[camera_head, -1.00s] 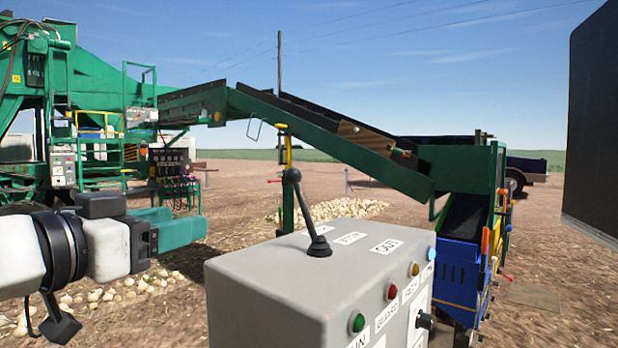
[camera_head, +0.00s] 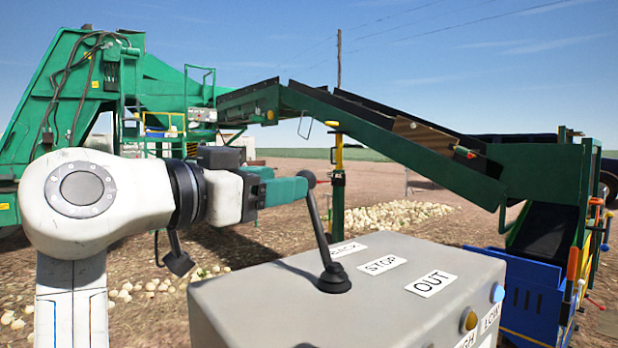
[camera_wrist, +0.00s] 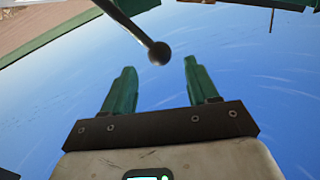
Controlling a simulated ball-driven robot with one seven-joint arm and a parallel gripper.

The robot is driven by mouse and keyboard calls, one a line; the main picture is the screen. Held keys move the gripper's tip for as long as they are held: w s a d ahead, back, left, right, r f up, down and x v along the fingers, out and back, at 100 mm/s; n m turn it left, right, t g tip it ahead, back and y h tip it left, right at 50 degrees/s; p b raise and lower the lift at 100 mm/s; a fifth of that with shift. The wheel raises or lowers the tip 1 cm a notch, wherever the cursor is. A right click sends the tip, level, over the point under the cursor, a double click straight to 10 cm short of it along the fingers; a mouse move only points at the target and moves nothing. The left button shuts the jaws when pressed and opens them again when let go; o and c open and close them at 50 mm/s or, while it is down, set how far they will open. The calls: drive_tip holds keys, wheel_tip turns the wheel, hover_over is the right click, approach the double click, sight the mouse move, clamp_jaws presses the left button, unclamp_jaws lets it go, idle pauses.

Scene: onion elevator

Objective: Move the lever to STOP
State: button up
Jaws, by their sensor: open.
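The lever (camera_head: 319,228) stands on top of a grey control box (camera_head: 265,300), its rod leaning up and left from a black base. BACK (camera_head: 347,249), STOP (camera_head: 380,264) and OUT (camera_head: 430,284) labels lie right of the base. My gripper (camera_head: 300,190) comes in from the left, its green fingers at the height of the lever's knob (camera_head: 308,178). In the wrist view my gripper (camera_wrist: 160,68) is open and empty. The knob (camera_wrist: 159,53) appears between the fingertip lines, around or just beyond the tips; contact cannot be told.
Yellow (camera_head: 468,319) and blue (camera_head: 497,292) buttons sit on the box's right side. A green conveyor (camera_head: 400,135) rises behind the box, with a blue-framed hopper (camera_head: 535,300) at right. Onions (camera_head: 395,214) lie on the ground. Open air surrounds the lever's upper end.

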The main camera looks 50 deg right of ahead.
drive_tip(key=d, duration=0.6)
drive_tip(key=shift+s+d, duration=0.2)
drive_tip(key=shift+s, duration=0.2)
drive_tip(key=shift+c, duration=0.3)
clamp_jaws()
